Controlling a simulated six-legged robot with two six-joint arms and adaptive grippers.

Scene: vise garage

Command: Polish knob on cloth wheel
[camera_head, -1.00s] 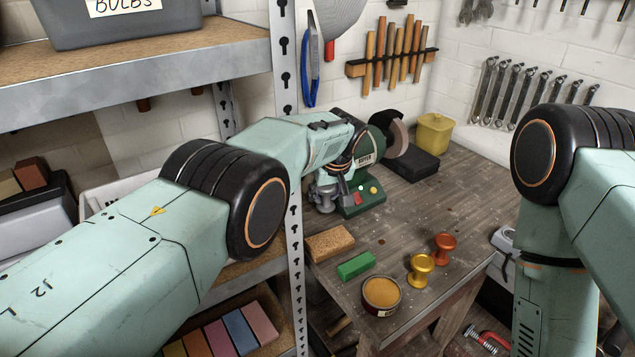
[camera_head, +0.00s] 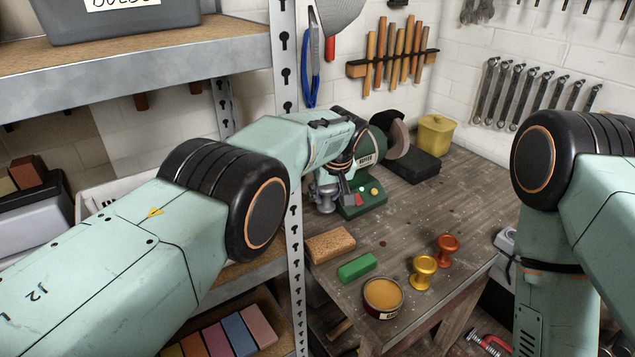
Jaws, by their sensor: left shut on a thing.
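My left gripper (camera_head: 333,190) is at the left end of the green bench buffer (camera_head: 371,147) on the workbench. It is shut on a silvery knob (camera_head: 324,203), which is small and partly hidden by the fingers. My wrist hides the buffer's left side, so I cannot tell whether the knob touches a wheel there. A pale wheel (camera_head: 400,138) under a black guard shows at the buffer's right end.
On the workbench (camera_head: 425,208) are a brown block (camera_head: 330,244), a green bar (camera_head: 356,268) and an open tin (camera_head: 383,297). A metal shelf post (camera_head: 290,180) rises close beside my left arm.

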